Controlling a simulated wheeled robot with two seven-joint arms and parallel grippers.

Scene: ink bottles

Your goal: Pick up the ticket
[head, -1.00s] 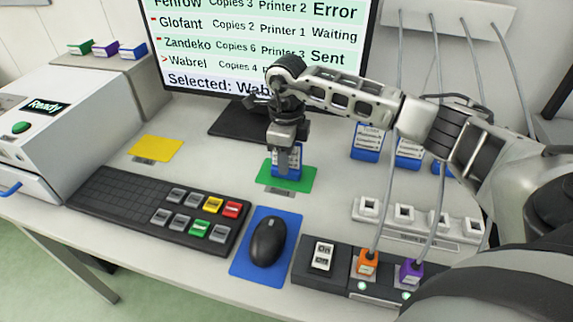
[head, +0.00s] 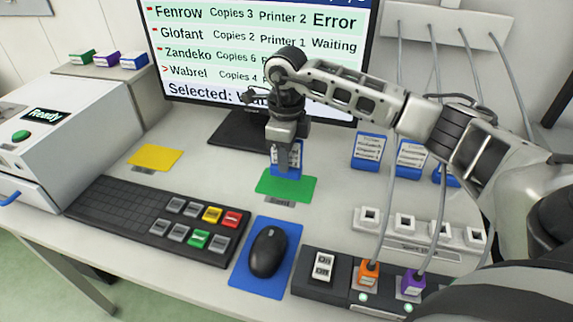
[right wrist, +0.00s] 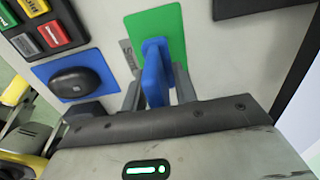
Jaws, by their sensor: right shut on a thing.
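A blue ticket (head: 294,158) with a white printed label is upright between the fingers of my right gripper (head: 285,160). The ticket is over the green mat (head: 285,189), seemingly a little above its surface. In the right wrist view the blue ticket (right wrist: 154,75) shows edge-on between the two fingers, with the green mat (right wrist: 170,24) behind it. Similar blue labelled tickets (head: 367,150) stand at the back right of the desk. My left gripper is not in view.
A monitor (head: 265,58) stands behind the gripper. A keypad (head: 130,215), mouse (head: 268,250) and switch box (head: 322,267) with plugs line the front. A white socket strip (head: 420,235) and hanging cables are at right. A yellow mat (head: 155,157) lies bare at left.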

